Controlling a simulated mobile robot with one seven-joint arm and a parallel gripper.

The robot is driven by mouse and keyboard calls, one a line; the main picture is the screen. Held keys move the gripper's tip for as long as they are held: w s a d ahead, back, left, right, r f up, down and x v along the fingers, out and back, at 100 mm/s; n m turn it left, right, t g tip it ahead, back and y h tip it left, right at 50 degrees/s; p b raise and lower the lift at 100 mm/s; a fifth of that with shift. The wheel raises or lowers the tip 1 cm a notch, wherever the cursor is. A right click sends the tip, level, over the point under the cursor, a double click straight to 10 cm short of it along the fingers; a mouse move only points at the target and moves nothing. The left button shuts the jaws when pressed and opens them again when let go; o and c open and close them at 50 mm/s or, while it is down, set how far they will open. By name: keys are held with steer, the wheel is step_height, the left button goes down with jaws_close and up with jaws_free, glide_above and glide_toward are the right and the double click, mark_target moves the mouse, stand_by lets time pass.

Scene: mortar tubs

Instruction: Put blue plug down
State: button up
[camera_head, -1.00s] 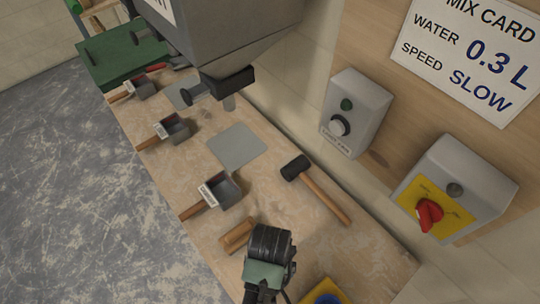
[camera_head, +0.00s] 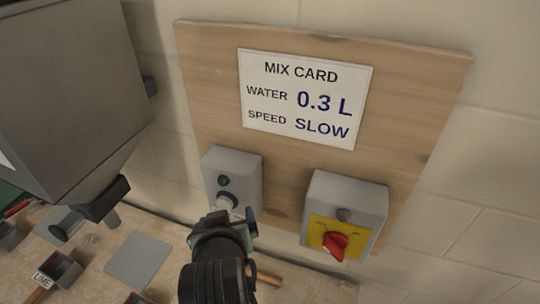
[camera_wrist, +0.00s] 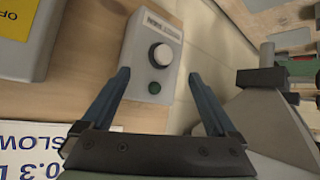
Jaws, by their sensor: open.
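The blue plug does not show in either view now. My gripper (camera_head: 226,214) is raised in front of the grey control box (camera_head: 245,178) with a white knob and a green button. In the wrist view, my gripper (camera_wrist: 160,76) has its two blue fingers spread with nothing between them. The grey box (camera_wrist: 168,28) with its knob and button lies beyond the gap between the fingertips. I cannot tell whether a finger touches the box.
A grey box with a yellow plate and red switch (camera_head: 336,245) is on the right. The mix card (camera_head: 305,98) hangs on a wooden board (camera_head: 412,110). A grey hopper (camera_head: 62,95) fills the left. The bench (camera_head: 95,262) holds a grey plate (camera_head: 138,260) and scoops.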

steer(key=w+d+r+m+t, duration=0.1)
steer(key=w+r+t, duration=0.15)
steer(key=r, duration=0.65)
steer(key=w+d+r+t, duration=0.15)
steer(key=r+t, duration=0.25)
steer(key=r, duration=0.5)
steer(key=s+d+r+t, duration=0.2)
steer(key=s+r+t, duration=0.1)
steer(key=r, duration=0.6)
steer(key=s+d+r+m+t+h, duration=0.1)
steer(key=s+r+t, duration=0.3)
steer(key=r, duration=0.5)
steer(key=s+d+r+m+t, duration=0.1)
steer(key=s+d+r+t, duration=0.1)
steer(key=s+r, duration=0.5)
step_height(320, 180, up, 3)
steer(key=shift+d+r+t, duration=0.1)
steer(key=shift+d+t, duration=0.25)
steer(key=shift+t, duration=0.4)
